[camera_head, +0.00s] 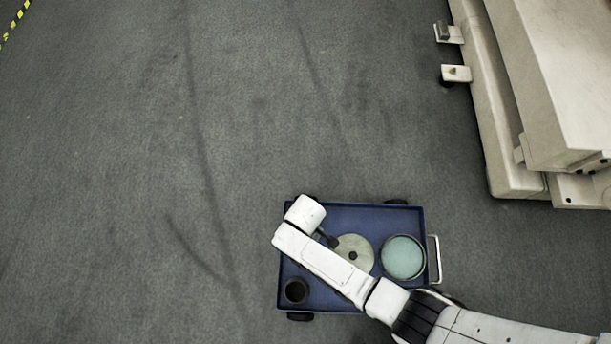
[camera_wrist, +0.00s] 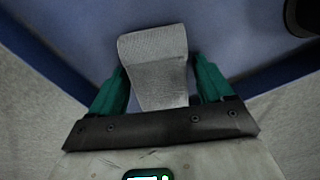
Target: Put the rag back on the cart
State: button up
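The grey woven rag (camera_wrist: 157,62) shows in the wrist view, between the two green fingers of my gripper (camera_wrist: 160,72) and reaching past their tips. The fingers stand well apart, one close along each side of the rag. Whether they press on it is not clear. Blue cart surface shows behind the rag. I cannot tell whether the rag rests on it. The blue cart (camera_head: 342,218) stands at the lower middle of the head view. My white arm crosses over it to its left side. The rag and gripper fingers cannot be made out in the head view.
A pale round disc (camera_head: 354,254) and a round tin with a light green top (camera_head: 403,257) are on the cart. A dark cup (camera_head: 296,290) stands at its front left corner. A beige machine (camera_head: 560,90) fills the upper right. The grey floor at left is clear.

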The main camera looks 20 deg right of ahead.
jog(key=shift+o, duration=1)
notch_tip(320, 180, up, 12)
jog(key=p, duration=0.7)
jog(key=shift+r, duration=0.15)
jog(key=s+d+r+m, duration=0.4)
jog(key=s+d+r, duration=0.1)
jog(key=d+r, duration=0.5)
jog(key=s+d+r+m+t, duration=0.1)
jog(key=s+d+r+m, duration=0.4)
jog(key=d+r, duration=0.5)
jog(key=shift+d+r, duration=0.4)
jog(key=shift+r, duration=0.1)
